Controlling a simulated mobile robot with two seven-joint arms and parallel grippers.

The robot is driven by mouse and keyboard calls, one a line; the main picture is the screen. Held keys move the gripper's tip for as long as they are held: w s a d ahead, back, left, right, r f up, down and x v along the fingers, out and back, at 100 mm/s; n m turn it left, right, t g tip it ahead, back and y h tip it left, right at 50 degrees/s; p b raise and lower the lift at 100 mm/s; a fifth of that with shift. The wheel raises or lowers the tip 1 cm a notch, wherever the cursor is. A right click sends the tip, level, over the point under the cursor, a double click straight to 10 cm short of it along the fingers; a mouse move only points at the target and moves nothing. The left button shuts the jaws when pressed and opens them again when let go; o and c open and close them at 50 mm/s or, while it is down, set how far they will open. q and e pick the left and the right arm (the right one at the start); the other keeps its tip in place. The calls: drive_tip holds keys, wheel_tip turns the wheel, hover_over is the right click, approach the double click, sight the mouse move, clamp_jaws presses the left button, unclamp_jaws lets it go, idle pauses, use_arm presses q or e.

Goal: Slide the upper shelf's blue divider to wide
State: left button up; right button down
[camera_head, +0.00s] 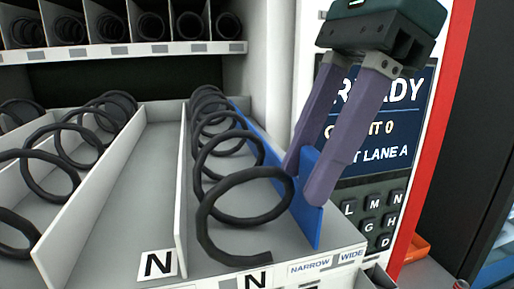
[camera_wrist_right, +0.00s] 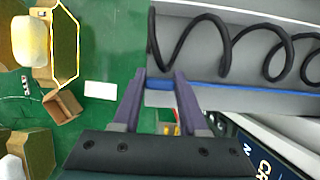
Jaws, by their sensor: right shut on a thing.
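The blue divider (camera_head: 312,228) stands upright along the right side of the shelf in the middle of the head view, to the right of the front black coil (camera_head: 245,205). Its front lower corner is behind the right part of the NARROW label (camera_head: 308,268), left of the WIDE label (camera_head: 350,254). My right gripper (camera_head: 304,186) is shut on the divider's front end, one purple finger on each side. In the right wrist view the blue divider (camera_wrist_right: 160,98) shows between the fingertips (camera_wrist_right: 160,76). My left gripper is not in view.
White partitions (camera_head: 110,195) and more coils fill the shelf to the left. Another row of coils (camera_head: 140,27) is above.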

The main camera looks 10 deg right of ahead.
idle(0.9)
drive_tip(key=shift+d+f, duration=0.1)
drive_tip(key=shift+d, duration=0.1)
drive_tip(key=d+b, duration=0.3)
drive_tip(key=shift+w+d+f, duration=0.1)
drive_tip(key=shift+d, duration=0.45)
drive_tip(key=c, duration=0.9)
unclamp_jaws()
drive_tip(key=o, duration=0.5)
drive_tip(key=shift+r, duration=0.2)
drive_tip(key=shift+c, duration=0.2)
